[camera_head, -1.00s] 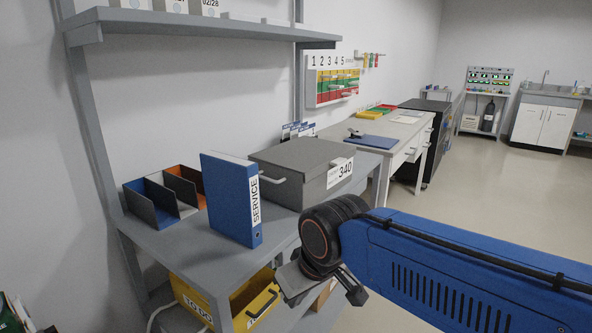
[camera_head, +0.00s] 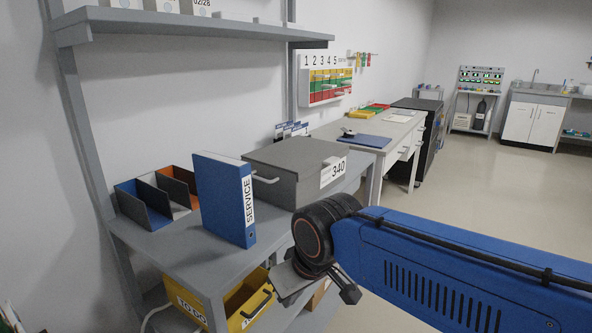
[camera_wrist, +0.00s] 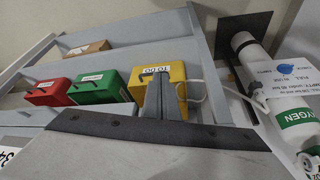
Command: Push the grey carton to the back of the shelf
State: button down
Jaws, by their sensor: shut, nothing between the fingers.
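A grey box (camera_head: 290,166) with a white "340" label and a light handle rests on the grey bench top (camera_head: 185,258), right of a blue "SERVICE" binder (camera_head: 218,195). I take it for the grey carton, but cannot be sure. My gripper (camera_head: 296,284) hangs in front of the bench's front edge, lower than its top and apart from the box. Its fingers are shut and empty; they show as a dark wedge in the wrist view (camera_wrist: 164,92). Part of a "34" label shows at the lower left of the wrist view.
Grey and blue file holders (camera_head: 145,202) stand left of the binder. Below the top are a yellow "TO DO" bin (camera_wrist: 172,80), a green bin (camera_wrist: 98,88), a red bin (camera_wrist: 55,92) and a brown box (camera_wrist: 88,50). An oxygen cylinder (camera_wrist: 300,125) stands near. Floor at right is clear.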

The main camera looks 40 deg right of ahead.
jog(key=w+d+r+n+g, duration=0.1)
jog(key=w+d+r, duration=0.55)
jog(key=r, duration=0.25)
jog(key=w+d+r+n+g, duration=0.1)
jog(key=w+d+r+g, duration=0.1)
jog(key=w+d+r, duration=0.45)
jog(key=w+d+r+n+g, duration=0.1)
jog(key=d+r, duration=0.5)
jog(key=d, duration=0.4)
jog(key=w+d+r+n+g, duration=0.1)
jog(key=w+d+r, duration=0.1)
jog(key=d+r, duration=0.65)
jog(key=w+d+f, duration=0.1)
jog(key=w+f, duration=0.2)
jog(key=f, duration=0.9)
jog(key=shift+w, duration=0.25)
